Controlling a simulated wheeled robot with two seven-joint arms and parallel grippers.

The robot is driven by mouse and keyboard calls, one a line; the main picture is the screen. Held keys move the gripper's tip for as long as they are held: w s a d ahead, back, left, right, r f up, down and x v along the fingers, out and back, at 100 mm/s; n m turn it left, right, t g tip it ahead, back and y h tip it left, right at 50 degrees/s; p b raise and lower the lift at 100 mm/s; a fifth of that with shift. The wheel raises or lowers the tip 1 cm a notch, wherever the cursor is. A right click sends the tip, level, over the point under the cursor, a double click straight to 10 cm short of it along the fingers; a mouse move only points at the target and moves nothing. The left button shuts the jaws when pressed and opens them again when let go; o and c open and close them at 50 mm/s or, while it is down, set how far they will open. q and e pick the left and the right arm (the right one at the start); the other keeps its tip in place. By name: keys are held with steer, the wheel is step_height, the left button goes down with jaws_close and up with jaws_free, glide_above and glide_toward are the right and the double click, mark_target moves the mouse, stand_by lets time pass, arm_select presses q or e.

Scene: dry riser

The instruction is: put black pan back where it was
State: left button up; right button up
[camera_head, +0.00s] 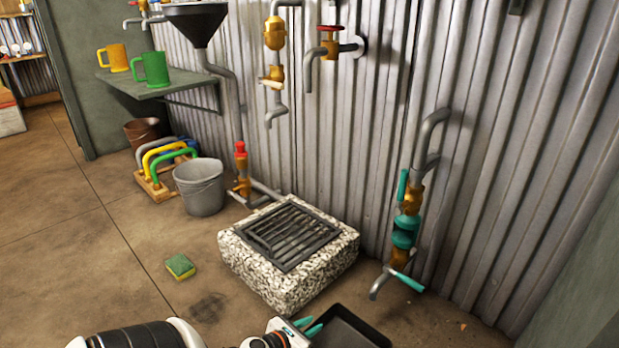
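A black pan (350,329), shallow and square-cornered, shows at the bottom edge, in front of the stone block with the grate; its near part is cut off by the frame. My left gripper (309,326), with teal fingers, is at the pan's left rim. The fingers lie close together there. I cannot tell whether they grip the rim or only lie beside it, nor whether the pan is on the floor or just above it. My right gripper is not in view.
A speckled stone block with a dark grate (290,235) stands behind the pan. A teal-handled tap (400,275) hangs low to the right. A green-yellow sponge (180,266) lies left on open floor. A grey bucket (200,188) stands farther back. The corrugated wall closes the back.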

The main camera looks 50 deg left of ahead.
arm_select(q)
steer(key=shift+r, duration=0.25)
steer(key=p+v, duration=0.3)
steer(key=v, duration=0.9)
